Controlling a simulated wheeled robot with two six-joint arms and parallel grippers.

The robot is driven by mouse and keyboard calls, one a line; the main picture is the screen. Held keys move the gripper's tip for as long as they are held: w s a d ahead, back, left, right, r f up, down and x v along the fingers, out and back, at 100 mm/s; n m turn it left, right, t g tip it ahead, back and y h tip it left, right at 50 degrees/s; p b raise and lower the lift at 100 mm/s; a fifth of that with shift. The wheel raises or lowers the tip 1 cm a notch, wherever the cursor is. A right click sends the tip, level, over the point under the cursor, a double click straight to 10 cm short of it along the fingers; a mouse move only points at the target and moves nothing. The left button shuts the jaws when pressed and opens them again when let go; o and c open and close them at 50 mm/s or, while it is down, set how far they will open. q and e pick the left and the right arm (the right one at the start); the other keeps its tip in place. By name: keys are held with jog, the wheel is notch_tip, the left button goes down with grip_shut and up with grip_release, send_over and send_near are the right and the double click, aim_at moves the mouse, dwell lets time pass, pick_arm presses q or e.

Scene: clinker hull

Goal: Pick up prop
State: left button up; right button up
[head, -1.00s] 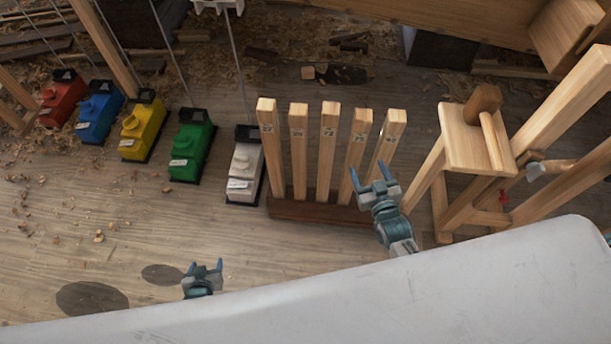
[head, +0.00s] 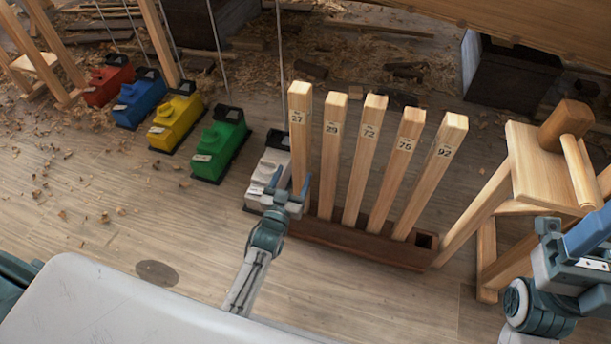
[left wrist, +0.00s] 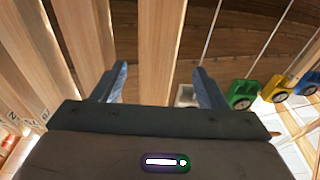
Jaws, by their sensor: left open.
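Several tall wooden props stand tilted in a dark base (head: 345,243). Their labels read 27, 29, 72, 75 and 92 from left to right; the task does not name one. My left gripper (head: 288,194) is open at the leftmost prop, 27 (head: 300,125). In the left wrist view, a prop (left wrist: 161,50) shows between the two spread fingers (left wrist: 160,86); I cannot tell whether they touch it. My right gripper (head: 590,235) is at the right edge, partly cut off, and its jaw opening is unclear.
White (head: 268,172), green (head: 220,145), yellow (head: 176,120), blue (head: 140,100) and red (head: 108,82) blocks stand in a row to the left. A wooden stand (head: 540,170) is at the right. The base has an empty slot at its right end.

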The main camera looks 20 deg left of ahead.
aim_at(299, 166)
pick_arm(q)
jog(key=w, duration=0.2)
jog(key=w+b, duration=0.1)
jog(key=w, duration=0.1)
jog(key=w+r+b, duration=0.1)
jog(key=w, duration=0.1)
jog(key=shift+w+d, duration=0.25)
jog(key=shift+w, duration=0.05)
grip_shut()
